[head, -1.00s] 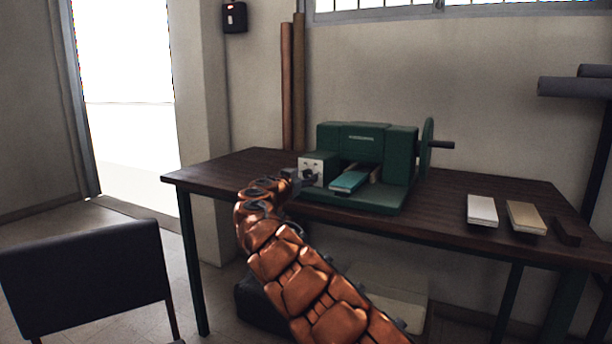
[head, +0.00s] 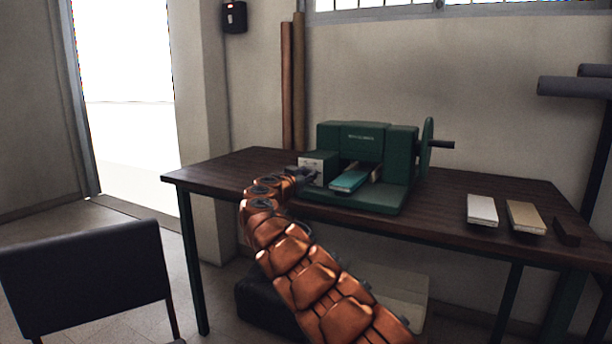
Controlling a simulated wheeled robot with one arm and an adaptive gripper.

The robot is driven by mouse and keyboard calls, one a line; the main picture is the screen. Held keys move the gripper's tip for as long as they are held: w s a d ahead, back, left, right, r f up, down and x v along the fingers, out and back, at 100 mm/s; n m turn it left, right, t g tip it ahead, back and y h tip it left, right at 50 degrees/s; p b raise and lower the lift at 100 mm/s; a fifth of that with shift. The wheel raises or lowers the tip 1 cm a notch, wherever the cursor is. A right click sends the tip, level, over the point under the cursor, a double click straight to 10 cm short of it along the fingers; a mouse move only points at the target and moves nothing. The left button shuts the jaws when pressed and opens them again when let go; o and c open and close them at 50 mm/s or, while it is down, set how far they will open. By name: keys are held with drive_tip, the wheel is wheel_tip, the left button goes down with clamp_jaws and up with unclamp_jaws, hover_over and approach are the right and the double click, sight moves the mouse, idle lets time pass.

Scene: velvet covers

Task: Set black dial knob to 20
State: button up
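The green machine (head: 367,140) stands on the dark wooden table, with a light control box (head: 318,159) on its left side. My copper-coloured arm reaches up from the bottom, and my gripper (head: 304,175) is at the front of the control box. The gripper is small and dark here, and I cannot tell whether its fingers are open or shut or touching anything. The black dial knob is not distinguishable; the gripper covers part of the box front. The dial's reading cannot be made out.
A teal block (head: 349,181) lies in the machine's opening. A handwheel (head: 427,145) with a handle is on its right. White (head: 482,210) and tan (head: 525,217) blocks lie at the table's right. A black chair (head: 88,275) stands at the lower left.

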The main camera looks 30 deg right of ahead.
clamp_jaws()
